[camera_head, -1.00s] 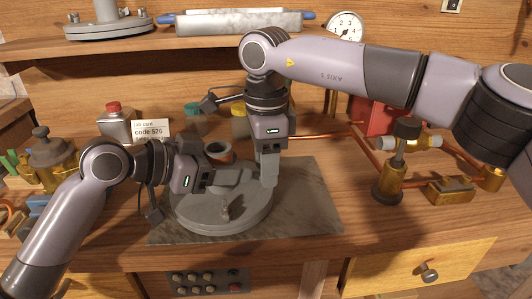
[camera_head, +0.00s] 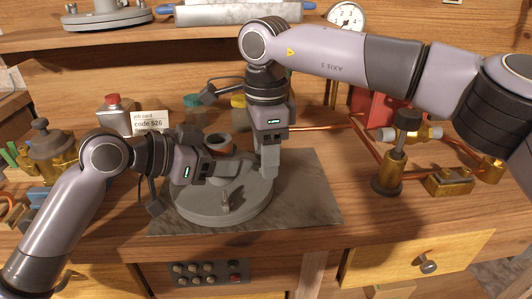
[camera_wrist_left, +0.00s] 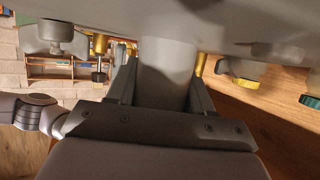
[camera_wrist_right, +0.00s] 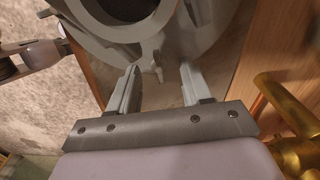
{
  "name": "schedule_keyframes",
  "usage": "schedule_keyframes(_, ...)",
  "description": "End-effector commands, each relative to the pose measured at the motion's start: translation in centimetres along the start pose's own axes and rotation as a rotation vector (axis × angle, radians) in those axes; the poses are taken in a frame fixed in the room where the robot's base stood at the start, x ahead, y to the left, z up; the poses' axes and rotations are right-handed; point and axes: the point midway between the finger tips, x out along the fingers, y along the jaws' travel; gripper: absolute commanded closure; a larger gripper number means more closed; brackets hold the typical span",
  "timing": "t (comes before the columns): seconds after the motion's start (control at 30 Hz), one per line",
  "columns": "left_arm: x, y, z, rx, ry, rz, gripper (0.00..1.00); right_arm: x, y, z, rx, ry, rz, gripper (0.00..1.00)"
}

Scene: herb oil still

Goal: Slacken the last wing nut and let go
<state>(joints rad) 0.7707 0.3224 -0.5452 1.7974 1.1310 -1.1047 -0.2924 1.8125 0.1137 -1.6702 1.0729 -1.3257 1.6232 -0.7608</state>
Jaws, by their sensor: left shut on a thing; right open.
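A round grey metal lid (camera_head: 200,212) lies flat on a grey mat (camera_head: 310,205). A small wing nut (camera_head: 226,201) stands at the lid's front edge. My left gripper (camera_head: 238,172) reaches in from the left, shut on the grey upright neck (camera_wrist_left: 165,75), which fills the gap between its fingers in the left wrist view. My right gripper (camera_head: 269,165) points down at the lid's right side. In the right wrist view its fingers (camera_wrist_right: 158,85) are apart, with another wing nut (camera_wrist_right: 156,65) at the lid's rim just beyond and between the tips. Contact with it cannot be told.
Brass fittings (camera_head: 390,172) and copper pipe stand to the right. A shelf (camera_head: 120,40) runs behind. The mat's right part is clear.

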Motion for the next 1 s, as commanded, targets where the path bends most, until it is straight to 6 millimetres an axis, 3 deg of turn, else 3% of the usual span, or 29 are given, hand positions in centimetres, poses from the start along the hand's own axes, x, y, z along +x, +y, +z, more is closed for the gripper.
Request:
schedule_keyframes(0.17, 0.0, 0.1, -0.1, 0.000, 0.001, 0.001, 1.00, -1.4, 0.0, 0.0, 0.000, 0.001, -0.003, 0.51)
schedule_keyframes(0.6, 0.0, 0.1, 0.0, 0.000, 0.001, 0.001, 1.00, -10.1, 0.0, 0.1, 0.002, -0.001, -0.002, 0.51)
schedule_keyframes(0.8, 0.0, 0.1, -0.1, 0.000, 0.001, 0.001, 1.00, -11.7, 0.0, 0.0, 0.001, 0.000, 0.000, 0.51)
schedule_keyframes(1.0, 0.0, 0.1, 0.0, 0.000, 0.001, 0.001, 1.00, -12.1, 0.0, 0.0, -0.001, 0.000, 0.000, 0.51)
